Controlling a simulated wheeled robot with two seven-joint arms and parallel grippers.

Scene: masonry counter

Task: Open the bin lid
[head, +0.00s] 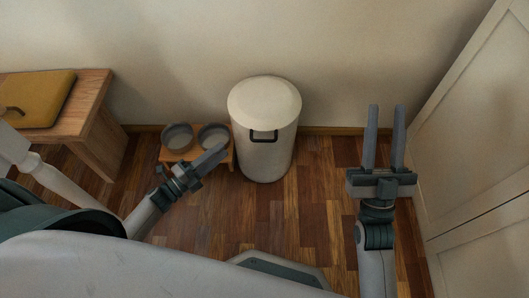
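A cream cylindrical bin (265,158) stands on the wooden floor against the back wall, in the middle of the head view. Its domed lid (264,97) sits closed on top, with a dark handle (263,136) at the front. My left gripper (220,153) is to the left of the bin, in front of the pet bowls, apart from the lid. Its fingers are seen from the side and overlap, so its opening is unclear. My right gripper (385,105) is to the right of the bin, fingers pointing to the wall, open and empty.
A low wooden stand (172,155) with two grey bowls (178,137) is left of the bin. A wooden bench (100,125) with a yellow cushion (38,98) is at the far left. A white cabinet (485,130) stands at the right. Floor right of the bin is clear.

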